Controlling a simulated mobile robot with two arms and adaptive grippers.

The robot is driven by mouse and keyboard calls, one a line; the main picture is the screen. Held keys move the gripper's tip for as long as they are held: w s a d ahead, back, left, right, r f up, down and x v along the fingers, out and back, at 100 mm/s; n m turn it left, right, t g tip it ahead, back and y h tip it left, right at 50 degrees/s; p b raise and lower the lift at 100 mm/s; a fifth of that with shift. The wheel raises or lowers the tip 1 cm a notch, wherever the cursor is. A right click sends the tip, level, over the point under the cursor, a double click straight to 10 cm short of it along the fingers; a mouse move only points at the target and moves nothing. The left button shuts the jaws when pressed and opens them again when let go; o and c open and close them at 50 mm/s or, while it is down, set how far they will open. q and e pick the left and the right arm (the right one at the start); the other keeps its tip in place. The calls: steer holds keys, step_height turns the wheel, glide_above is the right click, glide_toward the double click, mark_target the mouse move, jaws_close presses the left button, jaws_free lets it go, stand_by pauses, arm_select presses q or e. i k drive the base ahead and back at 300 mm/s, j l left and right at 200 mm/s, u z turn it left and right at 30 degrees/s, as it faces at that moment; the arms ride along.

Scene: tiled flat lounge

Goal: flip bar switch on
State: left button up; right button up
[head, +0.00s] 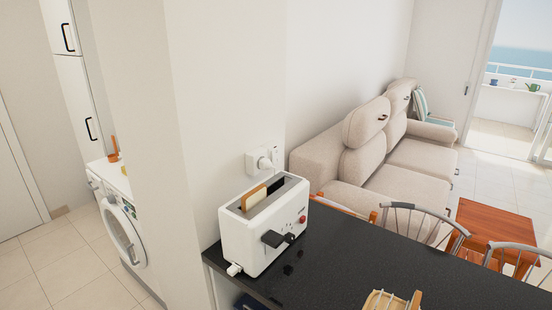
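A white wall plate (253,161) is on the wall just behind the toaster, above the black bar counter (350,260). A white plug (265,163) sits at the plate. A small switch-like part (275,153) shows at its right side; it is too small to tell whether it is on or off. A white toaster (250,240) with a slice of bread (254,197) in its slot stands on the counter below the plate and partly in front of the wall. Neither of my grippers is in view.
A wooden rack (392,301) is at the counter's near edge. Chairs (420,215) stand beyond the counter, with a beige sofa (365,145) and a red-brown table (490,225) behind. A washing machine (122,230) is at left. Floor tiles at lower left are clear.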

mark_target(275, 154)
steer(key=k+l+u, duration=0.1)
steer(key=l, duration=0.3)
steer(key=k+l+u, duration=0.1)
steer(key=l, duration=0.25)
steer(key=k+l+u, duration=0.15)
steer(key=l, duration=0.25)
steer(key=k+l+u, duration=0.1)
steer(key=l, duration=0.25)
steer(key=k+l+u, duration=0.1)
steer(key=l, duration=0.25)
steer(key=k+l+u, duration=0.1)
steer(key=k+l, duration=0.15)
steer(key=i+j, duration=1.55)
steer(key=j, duration=0.3)
